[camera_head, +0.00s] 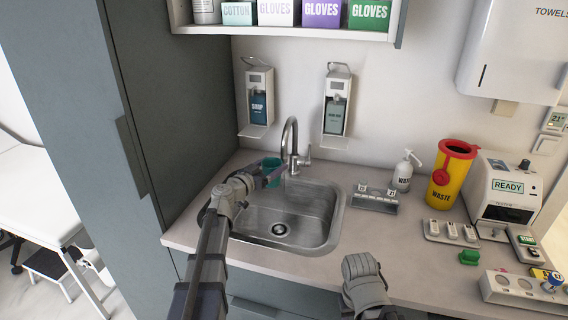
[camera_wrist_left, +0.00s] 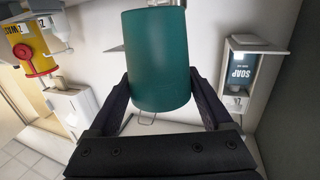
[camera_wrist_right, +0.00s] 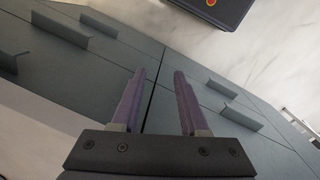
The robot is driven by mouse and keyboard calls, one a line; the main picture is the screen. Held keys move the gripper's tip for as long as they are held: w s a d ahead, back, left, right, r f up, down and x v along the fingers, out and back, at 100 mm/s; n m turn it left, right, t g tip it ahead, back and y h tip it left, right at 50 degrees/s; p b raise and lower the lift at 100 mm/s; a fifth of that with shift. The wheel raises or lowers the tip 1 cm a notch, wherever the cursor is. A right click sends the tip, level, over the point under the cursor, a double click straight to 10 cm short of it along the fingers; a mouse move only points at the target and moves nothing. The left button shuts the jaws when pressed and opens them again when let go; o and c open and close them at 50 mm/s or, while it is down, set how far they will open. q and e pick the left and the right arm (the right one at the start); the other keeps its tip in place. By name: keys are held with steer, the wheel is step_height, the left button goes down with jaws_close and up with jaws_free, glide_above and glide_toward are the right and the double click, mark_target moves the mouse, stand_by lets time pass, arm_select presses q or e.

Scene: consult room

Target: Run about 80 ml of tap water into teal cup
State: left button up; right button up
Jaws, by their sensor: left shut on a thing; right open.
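The teal cup (camera_head: 271,171) is held over the back left part of the sink (camera_head: 290,215), close to the faucet (camera_head: 291,145). My left gripper (camera_head: 256,178) is shut on it from the left. In the left wrist view the cup (camera_wrist_left: 158,60) sits between the two fingers of my left gripper (camera_wrist_left: 163,95). Its inside is hidden, so I cannot tell whether it holds water. The faucet has an arched spout and a lever on its right; no stream is discernible. My right gripper (camera_wrist_right: 156,100) is open and empty, in front of the counter right of the sink.
A soap dispenser (camera_head: 258,100) and a second dispenser (camera_head: 337,103) hang on the wall behind the sink.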

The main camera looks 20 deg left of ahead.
arm_select(q)
steer(key=shift+a+r, duration=0.15)
steer(key=shift+r, duration=0.4)
arm_select(e)
steer(key=shift+r, duration=0.45)
arm_select(q)
steer(key=shift+f, duration=0.15)
step_height(320, 180, down, 6)
steer(key=b, duration=0.6)
steer(key=shift+f, duration=0.25)
steer(key=x, duration=0.7)
steer(key=shift+w+r, duration=0.15)
steer(key=shift+r, duration=0.3)
arm_select(e)
step_height(320, 180, down, 6)
stand_by(0.7)
